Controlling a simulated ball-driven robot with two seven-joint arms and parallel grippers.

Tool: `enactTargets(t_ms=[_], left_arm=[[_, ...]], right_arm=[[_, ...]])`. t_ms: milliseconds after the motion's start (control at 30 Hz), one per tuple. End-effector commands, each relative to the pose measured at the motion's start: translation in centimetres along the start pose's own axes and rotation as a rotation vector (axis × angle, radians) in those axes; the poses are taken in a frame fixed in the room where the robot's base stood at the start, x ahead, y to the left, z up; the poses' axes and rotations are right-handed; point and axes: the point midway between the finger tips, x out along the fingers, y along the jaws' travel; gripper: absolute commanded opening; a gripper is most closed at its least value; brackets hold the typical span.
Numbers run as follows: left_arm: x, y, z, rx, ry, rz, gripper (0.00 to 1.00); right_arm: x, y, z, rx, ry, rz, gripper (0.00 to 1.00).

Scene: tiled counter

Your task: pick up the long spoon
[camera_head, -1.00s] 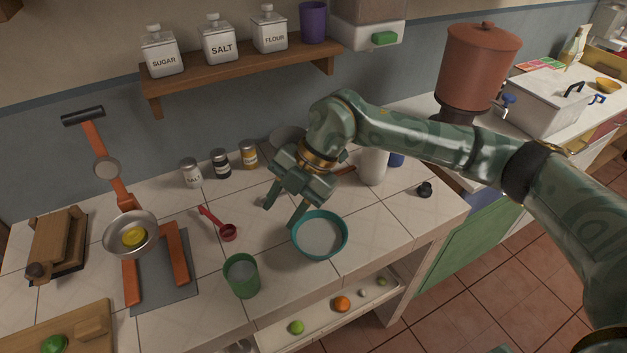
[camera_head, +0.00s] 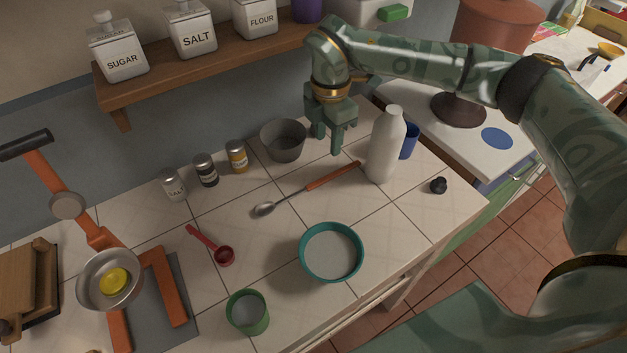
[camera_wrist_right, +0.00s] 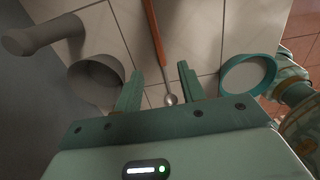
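The long spoon (camera_head: 333,175) lies on the tiled counter, with an orange handle and a metal bowl. Its handle end points to the white bottle and its bowl points left. My right gripper (camera_head: 328,144) is open and empty above the back of the counter, behind the spoon and apart from it. In the right wrist view the spoon's handle (camera_wrist_right: 155,38) runs between the two spread fingers of the gripper (camera_wrist_right: 158,72), with the metal bowl near the palm side. My left gripper is not in view.
The white bottle (camera_head: 386,146) stands by the handle end, with a blue cup (camera_head: 410,141) behind it. A grey pot (camera_head: 283,141) is behind the spoon. A teal bowl (camera_head: 331,279) and a red measuring spoon (camera_head: 205,241) are in front. A shelf (camera_head: 210,58) hangs above.

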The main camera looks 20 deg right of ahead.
Motion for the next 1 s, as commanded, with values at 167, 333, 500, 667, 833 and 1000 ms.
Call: enactTargets(t_ms=[167,333,500,667,833,1000], left_arm=[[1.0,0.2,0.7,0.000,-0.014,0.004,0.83],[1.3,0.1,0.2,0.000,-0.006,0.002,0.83],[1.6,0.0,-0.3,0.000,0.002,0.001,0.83],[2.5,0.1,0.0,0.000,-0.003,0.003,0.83],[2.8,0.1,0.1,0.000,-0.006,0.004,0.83],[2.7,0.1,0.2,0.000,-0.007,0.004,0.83]], right_arm=[[4.5,0.0,-0.1,-0.002,0.002,-0.004,0.40],[6.4,0.0,-0.1,-0.001,0.001,-0.001,0.40],[7.5,0.1,-0.2,-0.002,0.002,-0.001,0.40],[10.2,0.3,-0.6,-0.003,0.003,-0.004,0.40],[11.9,0.3,-0.5,-0.002,0.002,0.000,0.40],[11.8,0.3,-0.5,-0.002,0.001,0.001,0.40]])
